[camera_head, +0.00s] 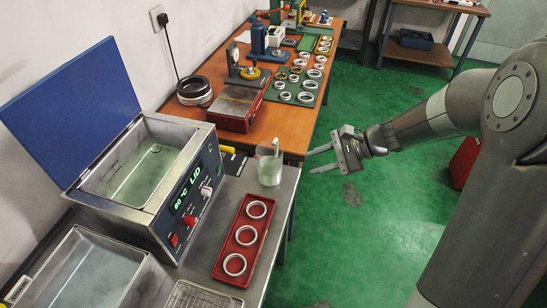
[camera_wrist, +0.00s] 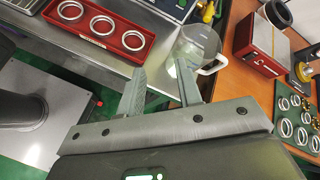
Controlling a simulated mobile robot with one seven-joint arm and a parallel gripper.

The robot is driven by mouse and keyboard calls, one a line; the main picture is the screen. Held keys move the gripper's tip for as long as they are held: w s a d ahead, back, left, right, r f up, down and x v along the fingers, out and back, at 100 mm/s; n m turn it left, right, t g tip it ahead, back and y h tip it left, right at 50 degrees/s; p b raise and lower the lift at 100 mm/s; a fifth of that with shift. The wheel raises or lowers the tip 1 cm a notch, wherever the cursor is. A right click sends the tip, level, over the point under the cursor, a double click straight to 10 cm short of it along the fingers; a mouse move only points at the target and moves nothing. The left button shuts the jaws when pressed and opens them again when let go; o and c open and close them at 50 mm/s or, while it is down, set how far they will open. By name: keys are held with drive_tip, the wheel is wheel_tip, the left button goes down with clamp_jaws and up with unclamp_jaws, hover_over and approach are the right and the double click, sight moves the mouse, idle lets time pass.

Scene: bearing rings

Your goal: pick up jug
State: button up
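The jug (camera_head: 269,167) is a clear, whitish vessel standing upright on the steel bench, near its right edge and just right of the ultrasonic bath. In the wrist view the jug (camera_wrist: 195,48) is beyond my fingertips, with its handle on the lower right side. My gripper (camera_head: 311,161) is open and empty, to the right of the jug and apart from it, with its fingers pointing at it. In the wrist view my gripper (camera_wrist: 160,68) shows two spread fingers; the right one overlaps the jug's lower edge in the picture.
A red tray (camera_head: 214,267) with three metal rings lies in front of the jug. The ultrasonic bath (camera_head: 181,238), its blue lid raised, stands to the left. A wooden table (camera_head: 288,146) with a red-sided plate, rings and tools adjoins behind. Green floor (camera_head: 372,215) is clear right of the bench.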

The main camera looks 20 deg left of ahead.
drive_tip(key=w+a+f+m+t+y, duration=0.1)
drive_tip(key=w+a+f+m+y, duration=0.2)
drive_tip(key=w+f+m+y, duration=0.25)
drive_tip(key=m+t+y, duration=0.1)
drive_tip(key=m+t, duration=0.3)
drive_tip(key=m, duration=0.2)
approach(276, 148)
drive_tip(key=w+f, duration=0.4)
drive_tip(key=a, duration=0.3)
drive_tip(key=w+a, duration=0.1)
drive_tip(key=a, duration=0.7)
drive_tip(key=shift+w+f, duration=0.3)
drive_tip(key=shift+w, duration=0.05)
drive_tip(key=shift+d, duration=0.1)
clamp_jaws()
